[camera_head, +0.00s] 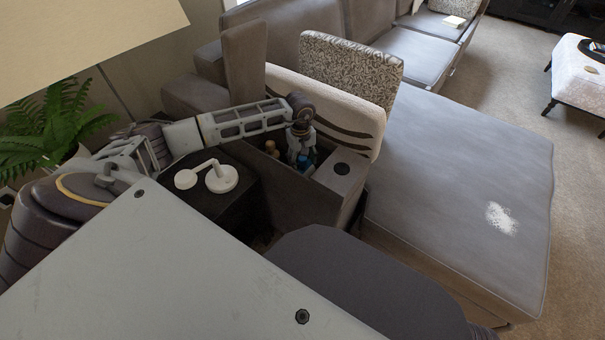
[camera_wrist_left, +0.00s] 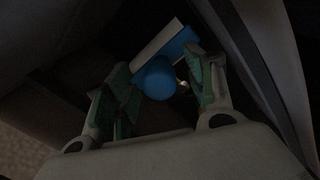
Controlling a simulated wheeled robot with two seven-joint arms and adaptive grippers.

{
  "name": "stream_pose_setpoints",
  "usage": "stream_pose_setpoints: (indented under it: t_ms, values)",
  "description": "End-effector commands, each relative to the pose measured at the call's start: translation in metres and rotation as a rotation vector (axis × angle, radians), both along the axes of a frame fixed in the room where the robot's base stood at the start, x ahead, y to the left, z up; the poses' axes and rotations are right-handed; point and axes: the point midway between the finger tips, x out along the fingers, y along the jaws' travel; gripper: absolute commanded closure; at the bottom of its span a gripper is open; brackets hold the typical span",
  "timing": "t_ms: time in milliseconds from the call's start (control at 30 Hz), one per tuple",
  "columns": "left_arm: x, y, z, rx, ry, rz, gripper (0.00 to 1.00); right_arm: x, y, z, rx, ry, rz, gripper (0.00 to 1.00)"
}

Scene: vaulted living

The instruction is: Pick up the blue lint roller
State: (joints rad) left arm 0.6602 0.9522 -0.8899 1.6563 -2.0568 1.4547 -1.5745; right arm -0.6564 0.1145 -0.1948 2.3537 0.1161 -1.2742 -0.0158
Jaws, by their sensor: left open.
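The blue lint roller (camera_wrist_left: 158,80) lies low in a dark compartment, seen in the left wrist view. Its round blue end faces the camera, with a blue and white part behind it. In the head view a small patch of blue (camera_head: 303,162) shows beside my gripper; the rest is hidden. My left gripper (camera_wrist_left: 158,72) is open, with one green-padded finger on each side of the blue end. I cannot tell whether the fingers touch it. In the head view my left gripper (camera_head: 305,157) points down into the sofa console. My right gripper is not in view.
A brown object (camera_head: 271,148) stands in the same console compartment, left of my gripper. A cup-holder panel (camera_head: 341,170) is on the right. A patterned cushion (camera_head: 349,68) is behind.

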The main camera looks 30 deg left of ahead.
Motion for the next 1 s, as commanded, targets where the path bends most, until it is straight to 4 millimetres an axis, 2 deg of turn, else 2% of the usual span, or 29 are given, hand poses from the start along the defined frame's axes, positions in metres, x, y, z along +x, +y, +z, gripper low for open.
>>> stream_pose_setpoints:
  t_ms: [367,800,1000]
  values:
    - [0.0001,0.0000,0.0006,0.000,0.000,0.000,0.45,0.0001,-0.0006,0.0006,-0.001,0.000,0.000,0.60]
    - [0.0001,0.0000,0.0006,0.000,0.000,0.000,1.00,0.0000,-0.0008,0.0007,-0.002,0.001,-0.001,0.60]
    - [0.0003,0.0002,0.0009,0.000,-0.001,0.001,1.00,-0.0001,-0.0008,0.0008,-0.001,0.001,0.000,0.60]
